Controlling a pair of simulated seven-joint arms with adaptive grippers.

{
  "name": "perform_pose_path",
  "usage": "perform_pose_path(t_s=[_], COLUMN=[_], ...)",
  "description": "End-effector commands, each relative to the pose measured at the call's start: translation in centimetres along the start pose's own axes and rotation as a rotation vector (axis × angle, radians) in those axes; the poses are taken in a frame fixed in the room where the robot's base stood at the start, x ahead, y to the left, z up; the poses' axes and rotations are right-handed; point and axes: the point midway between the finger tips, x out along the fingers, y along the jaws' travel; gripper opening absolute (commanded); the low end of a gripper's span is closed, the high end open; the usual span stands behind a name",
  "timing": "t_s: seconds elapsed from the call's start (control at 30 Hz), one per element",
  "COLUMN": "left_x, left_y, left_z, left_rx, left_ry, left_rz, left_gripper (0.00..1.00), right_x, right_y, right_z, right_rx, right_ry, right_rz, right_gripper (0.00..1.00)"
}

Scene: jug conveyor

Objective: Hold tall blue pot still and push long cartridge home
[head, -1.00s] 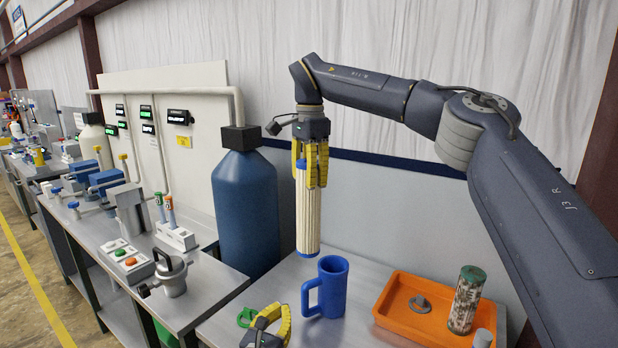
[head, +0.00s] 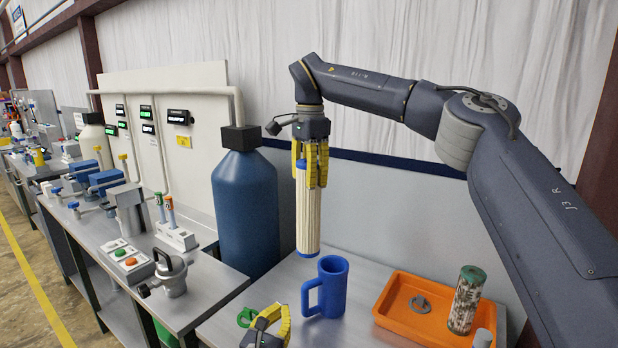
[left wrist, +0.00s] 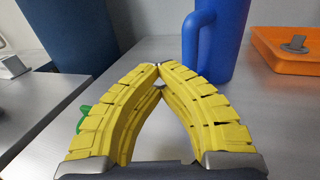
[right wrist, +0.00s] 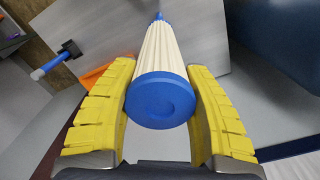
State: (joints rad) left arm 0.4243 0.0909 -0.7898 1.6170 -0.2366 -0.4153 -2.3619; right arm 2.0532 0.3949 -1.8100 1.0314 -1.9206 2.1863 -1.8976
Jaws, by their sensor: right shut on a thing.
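The tall blue pot (head: 331,287) stands upright on the bench, its handle to the left; it also shows in the left wrist view (left wrist: 226,42). The long cartridge (head: 308,220), pleated cream with blue ends, hangs upright above the bench. Its lower end is near the pot's rim height in the head view, slightly left of it. My right gripper (head: 311,180) is shut around its upper part; the right wrist view shows its blue end cap (right wrist: 160,100) between the fingers. My left gripper (left wrist: 158,68) has its fingertips together, empty, in front of the pot and apart from it.
An orange tray (head: 390,317) with a grey part (head: 420,304) stands right of the pot. A dirty cylinder (head: 466,300) stands upright at the tray. A green ring (head: 246,317) lies by my left gripper. A large blue tank (head: 246,210) stands behind left.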

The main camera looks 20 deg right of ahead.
Motion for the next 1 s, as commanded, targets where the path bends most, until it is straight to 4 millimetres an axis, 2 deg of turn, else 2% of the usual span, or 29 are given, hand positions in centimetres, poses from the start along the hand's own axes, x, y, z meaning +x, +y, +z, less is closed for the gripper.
perform_pose_path(t_s=[0.9,1.0], left_x=[-0.01,-0.01], left_y=[-0.02,-0.02], left_z=[-0.63,-0.63], left_rx=[0.000,0.000], left_ry=[0.000,0.000], left_rz=[0.000,0.000], left_gripper=[0.00,0.11], right_x=[-0.03,-0.03], right_y=[0.00,0.00], right_z=[0.00,0.00], right_rx=[0.000,0.000], right_ry=[0.000,0.000], right_rz=[-0.001,0.000], right_gripper=[0.01,0.01])
